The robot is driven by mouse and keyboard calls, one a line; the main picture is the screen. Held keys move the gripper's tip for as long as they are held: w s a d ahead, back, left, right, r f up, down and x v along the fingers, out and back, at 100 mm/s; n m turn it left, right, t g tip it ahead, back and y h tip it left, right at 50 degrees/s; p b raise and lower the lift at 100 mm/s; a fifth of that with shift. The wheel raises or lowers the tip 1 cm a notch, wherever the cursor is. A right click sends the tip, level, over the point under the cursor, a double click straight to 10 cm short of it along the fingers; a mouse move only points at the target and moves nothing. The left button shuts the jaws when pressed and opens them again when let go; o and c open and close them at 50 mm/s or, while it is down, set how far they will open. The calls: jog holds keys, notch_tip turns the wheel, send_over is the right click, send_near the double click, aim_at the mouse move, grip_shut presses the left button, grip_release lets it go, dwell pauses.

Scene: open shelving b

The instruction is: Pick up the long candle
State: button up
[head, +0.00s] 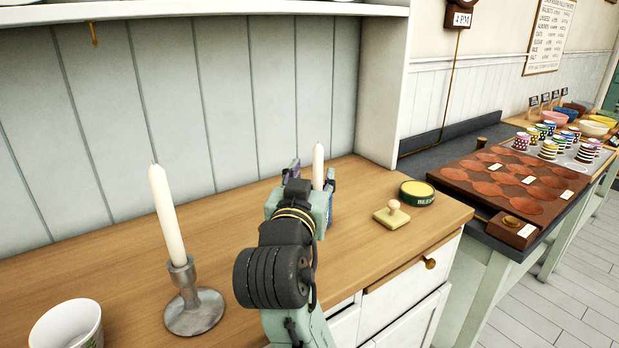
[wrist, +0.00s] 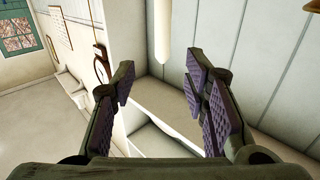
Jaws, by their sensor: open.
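Two white candles show in the head view. The left candle (head: 167,215) stands upright in a grey metal candlestick (head: 194,308) on the wooden counter. The second candle (head: 318,166) shows only its upper part; my gripper hides its lower part and base. I cannot tell which candle is longer. My gripper (head: 311,177) is open, with its fingers on either side of the second candle as seen from the head. In the wrist view, my gripper (wrist: 158,78) has empty space between its purple pads, and a white candle (wrist: 162,30) shows beyond them, tip downward in the picture.
A white cup (head: 67,326) stands at the front left. A small block with a round knob (head: 392,214) and a green-yellow tin (head: 417,192) are right of my gripper. A shelf (head: 200,10) overhangs the back, with an upright side panel. The counter (head: 110,262) has bare wood.

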aim_at(317, 158)
jog(key=w+p, duration=0.1)
jog(key=w+d+p, duration=0.1)
jog(key=w, duration=0.1)
jog(key=shift+w+r, duration=0.1)
jog(key=shift+w, duration=0.1)
jog(key=w+p, duration=0.1)
jog(key=w, duration=0.2)
jog(key=w+p, duration=0.1)
jog(key=w, duration=0.2)
jog(key=shift+w+d+f, duration=0.1)
jog(key=shift+w+f, duration=0.1)
jog(key=shift+w, duration=0.05)
grip_shut()
